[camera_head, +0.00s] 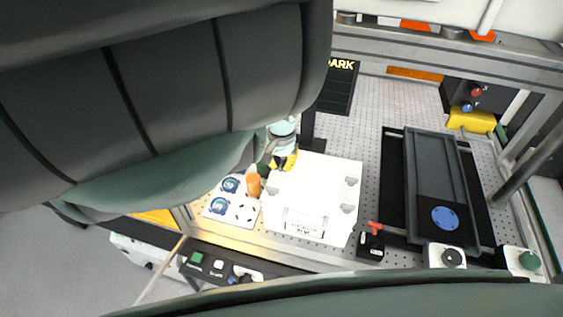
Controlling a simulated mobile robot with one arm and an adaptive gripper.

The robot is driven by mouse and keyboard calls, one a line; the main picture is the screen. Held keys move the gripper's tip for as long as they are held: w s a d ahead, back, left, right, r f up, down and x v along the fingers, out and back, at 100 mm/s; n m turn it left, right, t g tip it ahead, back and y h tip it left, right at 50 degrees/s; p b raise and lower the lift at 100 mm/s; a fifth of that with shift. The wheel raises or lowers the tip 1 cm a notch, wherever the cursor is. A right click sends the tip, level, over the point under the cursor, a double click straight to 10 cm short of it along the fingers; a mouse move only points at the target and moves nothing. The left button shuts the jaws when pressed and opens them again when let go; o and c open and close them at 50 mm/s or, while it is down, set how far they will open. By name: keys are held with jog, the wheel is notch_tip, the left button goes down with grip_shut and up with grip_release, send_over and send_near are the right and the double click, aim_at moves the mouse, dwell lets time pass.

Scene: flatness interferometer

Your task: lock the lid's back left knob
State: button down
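The white lid (318,190) lies on the perforated bench in the middle of the head view. Two small grey knobs show along its right side, the back right knob (352,181) and the front right knob (348,208). The back left knob is hidden behind my gripper. My gripper (279,163), teal with yellow and black parts, is at the lid's back left corner. I cannot tell whether it touches the knob, or whether its fingers are open or shut.
An orange rounded object (253,184) stands close beside the lid's left edge. Left of it is a white plate with blue discs (221,207). A red-handled black block (370,243) sits at the lid's front right. A dark slide stage (432,180) is farther right.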

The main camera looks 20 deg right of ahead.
jog(key=shift+f+m, duration=0.1)
jog(key=shift+m, duration=0.2)
jog(key=m+b, duration=0.2)
jog(key=shift+w+m, duration=0.1)
jog(key=shift+m, duration=0.2)
jog(key=m+b, duration=0.2)
jog(key=m, duration=0.3)
jog(key=shift+m, duration=0.3)
jog(key=m+b, duration=0.1)
jog(key=m, duration=0.7)
jog(key=shift+b, duration=0.35)
jog(key=shift+m, duration=0.4)
jog(key=c, duration=1.1)
grip_release()
